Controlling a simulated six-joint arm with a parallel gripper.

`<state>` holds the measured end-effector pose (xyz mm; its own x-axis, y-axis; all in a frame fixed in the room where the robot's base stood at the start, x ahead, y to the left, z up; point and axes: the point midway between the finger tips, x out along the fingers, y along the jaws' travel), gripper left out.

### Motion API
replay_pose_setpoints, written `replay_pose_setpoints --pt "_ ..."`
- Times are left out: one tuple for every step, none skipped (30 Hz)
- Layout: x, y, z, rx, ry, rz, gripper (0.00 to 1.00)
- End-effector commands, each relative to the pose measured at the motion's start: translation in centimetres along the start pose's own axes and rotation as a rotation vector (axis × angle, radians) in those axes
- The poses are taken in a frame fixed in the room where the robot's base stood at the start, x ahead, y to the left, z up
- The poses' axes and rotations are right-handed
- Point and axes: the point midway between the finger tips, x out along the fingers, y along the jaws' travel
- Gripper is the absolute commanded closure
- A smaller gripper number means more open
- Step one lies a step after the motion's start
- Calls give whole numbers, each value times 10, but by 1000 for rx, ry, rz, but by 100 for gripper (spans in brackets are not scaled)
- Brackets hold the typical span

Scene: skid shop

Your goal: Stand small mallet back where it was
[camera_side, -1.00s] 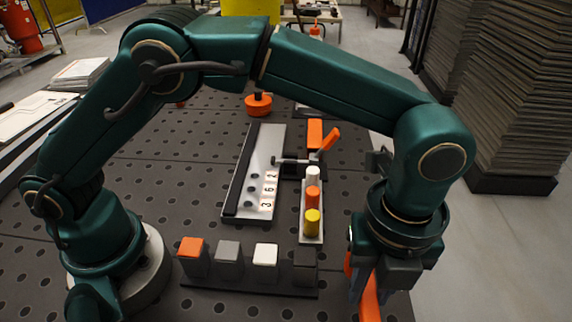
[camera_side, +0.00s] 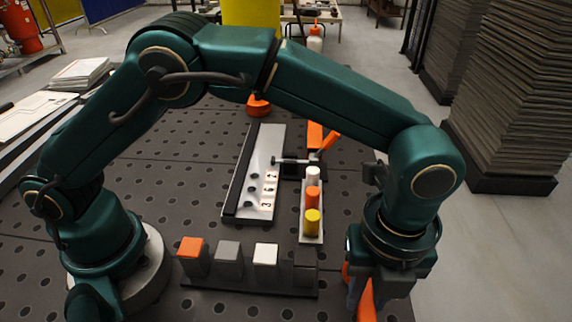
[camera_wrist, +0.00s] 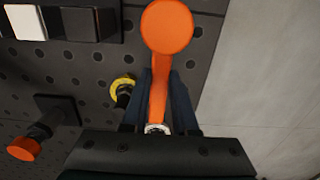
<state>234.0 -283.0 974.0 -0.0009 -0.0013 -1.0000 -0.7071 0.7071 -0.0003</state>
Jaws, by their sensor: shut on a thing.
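My gripper (camera_side: 360,290) is at the lower right of the side view, near the table's right edge. In the wrist view my gripper (camera_wrist: 158,100) is shut on an orange thing with a long shaft, which I take as the small mallet (camera_wrist: 157,88). Its wide round orange end points to the top of that view, and a whitish part shows at its other end. In the side view the orange of the mallet (camera_side: 366,302) shows partly below my gripper. Its lower part is cut off by the picture edge, so I cannot tell whether it touches anything.
A yellow ring on a dark post (camera_wrist: 123,86) stands close left of the fingers, with an orange knob (camera_wrist: 23,149) farther left. A row of blocks (camera_side: 249,257) lies left of my gripper. Beyond are a cylinder rack (camera_side: 309,238) and a plate with digits (camera_side: 245,195).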

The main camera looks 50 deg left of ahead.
Motion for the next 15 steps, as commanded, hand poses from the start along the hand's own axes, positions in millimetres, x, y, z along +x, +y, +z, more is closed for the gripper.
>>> replay_pose_setpoints --pt "1 0 0 0 0 0 100" --pt "2 0 0 0 0 0 100" --pt "2 0 0 0 0 0 100" --pt "3 0 0 0 0 0 100" --pt "3 0 0 0 0 0 100" --pt "4 0 0 0 0 -1 100" --pt "5 0 0 0 0 0 100" --pt "6 0 0 0 0 0 100" --pt "6 0 0 0 0 0 100" --pt "7 0 0 0 0 0 100" --pt "7 0 0 0 0 0 100" --pt "8 0 0 0 0 1 100" --pt "9 0 0 0 0 1 100" --pt "9 0 0 0 0 1 100" --pt "10 0 0 0 0 1 100"
